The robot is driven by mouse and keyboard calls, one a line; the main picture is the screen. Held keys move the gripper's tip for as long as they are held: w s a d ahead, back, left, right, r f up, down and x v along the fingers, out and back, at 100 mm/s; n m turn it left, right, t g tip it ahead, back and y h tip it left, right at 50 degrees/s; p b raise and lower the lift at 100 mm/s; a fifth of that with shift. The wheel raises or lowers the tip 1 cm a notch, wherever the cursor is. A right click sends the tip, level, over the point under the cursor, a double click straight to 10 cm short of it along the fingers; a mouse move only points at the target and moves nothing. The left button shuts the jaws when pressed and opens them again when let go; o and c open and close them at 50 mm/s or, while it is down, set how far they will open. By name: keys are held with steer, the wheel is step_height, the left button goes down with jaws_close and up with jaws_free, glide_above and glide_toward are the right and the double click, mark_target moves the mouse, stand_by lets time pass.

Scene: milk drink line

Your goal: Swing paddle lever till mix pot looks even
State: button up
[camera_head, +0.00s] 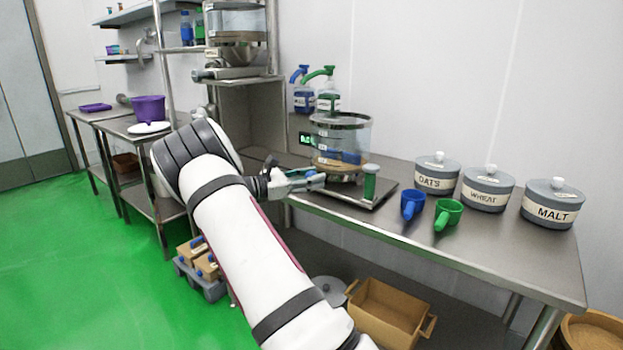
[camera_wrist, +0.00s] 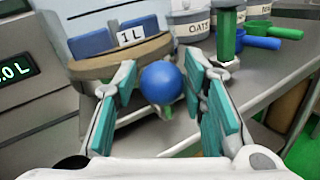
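The mix pot (camera_head: 341,134) is a clear round vessel with a brown layer low inside and a blue paddle part within it. It stands on a dark tray on the steel table. In the wrist view its brown base (camera_wrist: 110,62) and a "1 L" label show. The lever's blue ball knob (camera_wrist: 161,82) sits between the fingers of my gripper (camera_wrist: 161,85), near the tips. My gripper also shows beside the pot in the head view (camera_head: 305,181). Its teal pads stand apart on both sides of the knob; a firm hold on it is not visible.
A green cylinder (camera_head: 370,182) stands right of the pot. A blue scoop (camera_head: 411,205) and green scoop (camera_head: 447,213) lie farther right, before the OATS (camera_head: 437,176), WHEAT (camera_head: 487,190) and MALT (camera_head: 549,205) canisters. A green-lit display (camera_head: 305,139) is behind. The table's front right is clear.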

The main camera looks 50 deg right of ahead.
stand_by(0.3)
steer(key=v, duration=1.2)
steer(key=s+a+r+m+t+y, duration=0.1)
steer(key=s+a+r+m+y, duration=0.2)
steer(key=s, duration=0.4)
steer(key=s+a+r+m+t+y, duration=0.1)
steer(key=s+a+r+m+y, duration=0.1)
steer(key=s+a+y, duration=0.4)
steer(key=s+a+r+m+t+y, duration=0.15)
steer(key=s+a, duration=0.25)
steer(key=s, duration=0.4)
steer(key=s+a+f+m+t+y, duration=0.3)
steer(key=s+a+m+t+y, duration=0.25)
steer(key=s+a, duration=1.4)
steer(key=r+p, duration=0.5)
steer(key=r, duration=0.1)
steer(key=r+t+p, duration=0.1)
steer(key=r+p, duration=0.5)
steer(key=s+d+r+t+p, duration=0.1)
steer(key=r+p, duration=0.4)
steer(key=r, duration=0.1)
steer(key=shift+r+n+y, duration=0.1)
steer(key=shift+n+y, duration=0.2)
